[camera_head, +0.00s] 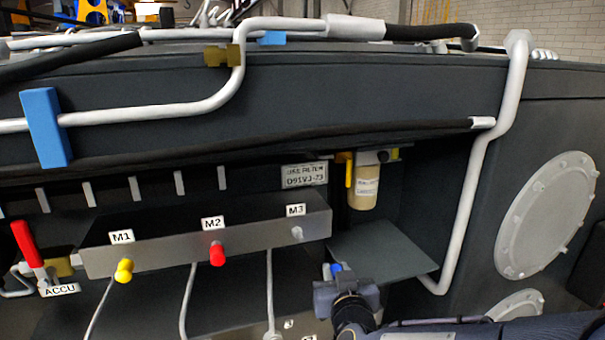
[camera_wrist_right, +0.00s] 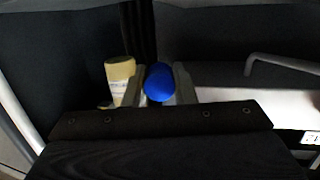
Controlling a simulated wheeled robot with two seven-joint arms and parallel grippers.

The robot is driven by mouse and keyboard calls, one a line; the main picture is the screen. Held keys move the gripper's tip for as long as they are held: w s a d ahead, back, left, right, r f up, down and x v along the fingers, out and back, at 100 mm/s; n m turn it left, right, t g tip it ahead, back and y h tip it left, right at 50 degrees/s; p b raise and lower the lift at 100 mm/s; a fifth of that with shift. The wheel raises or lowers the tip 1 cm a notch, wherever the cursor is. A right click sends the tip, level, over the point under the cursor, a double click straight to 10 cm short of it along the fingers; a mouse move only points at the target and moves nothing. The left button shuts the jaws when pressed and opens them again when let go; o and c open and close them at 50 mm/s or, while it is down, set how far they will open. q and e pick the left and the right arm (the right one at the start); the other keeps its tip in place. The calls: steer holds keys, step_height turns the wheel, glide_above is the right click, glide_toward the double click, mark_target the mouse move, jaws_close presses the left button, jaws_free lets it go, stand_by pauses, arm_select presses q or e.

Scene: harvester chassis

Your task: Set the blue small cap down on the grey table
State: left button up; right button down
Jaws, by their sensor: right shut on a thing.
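The blue small cap (camera_wrist_right: 159,83) sits between the two fingers of my right gripper (camera_wrist_right: 158,88) in the right wrist view. In the head view a bit of the blue cap (camera_head: 336,268) shows at the tip of my right gripper (camera_head: 338,275), which is shut on it. The grey table (camera_head: 385,252) is a small flat shelf below the filter, at the right of the manifold. The gripper and cap overlap its front left corner in the picture; I cannot tell whether the cap touches it. My left gripper is not in view.
A cream filter (camera_head: 364,185) hangs above the table's back edge. A bar with ports M1, M2 and M3 (camera_head: 205,238) lies to the left, with a yellow cap (camera_head: 124,270) and a red cap (camera_head: 217,254). A light pipe (camera_head: 470,200) runs down the right side.

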steer(key=s+d+f+m+h, duration=0.2)
steer(key=d+f+m+h, duration=0.2)
steer(key=d+f, duration=0.9)
steer(key=shift+g+h, duration=0.4)
steer(key=shift+h, duration=0.7)
steer(key=shift+s, duration=0.1)
